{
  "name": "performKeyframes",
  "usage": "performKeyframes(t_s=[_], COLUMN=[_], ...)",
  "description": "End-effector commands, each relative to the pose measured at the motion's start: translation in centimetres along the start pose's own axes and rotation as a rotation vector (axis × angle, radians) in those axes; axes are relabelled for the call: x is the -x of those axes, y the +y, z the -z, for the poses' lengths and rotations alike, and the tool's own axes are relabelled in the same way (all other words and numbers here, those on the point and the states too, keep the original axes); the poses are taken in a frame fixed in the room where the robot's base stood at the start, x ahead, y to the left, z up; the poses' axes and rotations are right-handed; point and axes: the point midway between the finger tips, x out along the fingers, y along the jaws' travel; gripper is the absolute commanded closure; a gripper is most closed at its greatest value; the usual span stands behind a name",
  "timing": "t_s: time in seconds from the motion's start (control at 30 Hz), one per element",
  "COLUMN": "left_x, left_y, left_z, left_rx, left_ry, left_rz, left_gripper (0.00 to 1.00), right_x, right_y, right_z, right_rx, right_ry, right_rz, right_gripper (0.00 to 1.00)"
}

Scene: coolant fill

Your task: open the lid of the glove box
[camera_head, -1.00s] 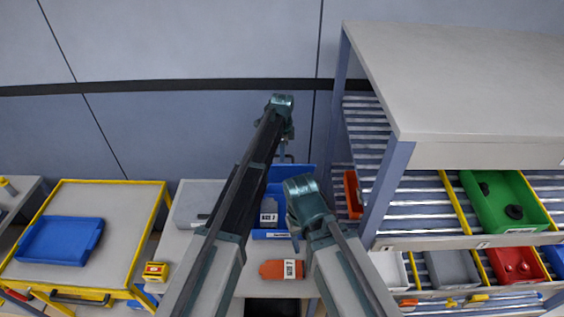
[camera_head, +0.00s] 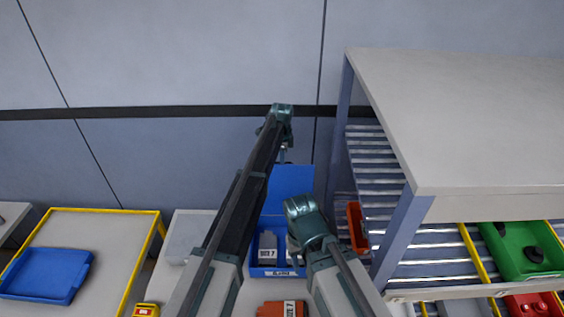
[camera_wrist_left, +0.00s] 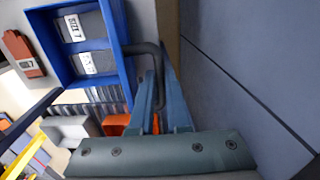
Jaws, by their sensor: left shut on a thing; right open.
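The glove box (camera_head: 252,262) is a blue open box on a grey worktop. Its blue lid (camera_head: 290,184) stands raised at the back. Grey glove packs marked size 7 (camera_head: 268,242) lie in the box; they also show in the left wrist view (camera_wrist_left: 80,28). My left gripper (camera_head: 284,150) is at the lid's upper edge. In the left wrist view my left gripper (camera_wrist_left: 158,108) is shut on a dark bent handle (camera_wrist_left: 155,62) beside the blue rim. My right gripper (camera_head: 297,257) is open near the box's right side, its fingertips partly hidden by my arm.
An orange glove pack (camera_head: 282,309) lies in front of the box. A roller shelf (camera_head: 430,120) with bins stands close on the right. A yellow-edged cart with a blue tray (camera_head: 48,274) is at the left. The wall (camera_head: 180,150) is behind.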

Motion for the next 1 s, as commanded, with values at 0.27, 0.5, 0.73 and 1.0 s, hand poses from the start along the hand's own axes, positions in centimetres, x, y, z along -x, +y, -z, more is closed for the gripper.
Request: performKeyframes(t_s=[0.27, 0.5, 0.73, 1.0], left_x=[-0.03, 0.00, -0.01, 0.03], left_y=[-0.05, -0.10, -0.07, -0.04], left_z=[0.04, 0.03, 0.02, 0.01], left_rx=[-0.001, -0.001, 0.000, 0.000], left_ry=[0.000, 0.000, 0.000, 0.000], left_rz=[0.001, 0.002, 0.001, 0.001], left_gripper=[1.00, 0.78, 0.55, 0.55], right_x=[-0.03, 0.01, 0.00, 0.03], right_y=[0.00, 0.00, 0.00, 0.00], right_z=[-0.01, -0.01, 0.00, 0.00], right_rx=[0.000, 0.000, 0.000, 0.000], right_ry=[0.000, 0.000, 0.000, 0.000], right_rz=[0.000, 0.000, 0.000, 0.000], right_gripper=[0.50, 0.50, 0.50, 0.50])
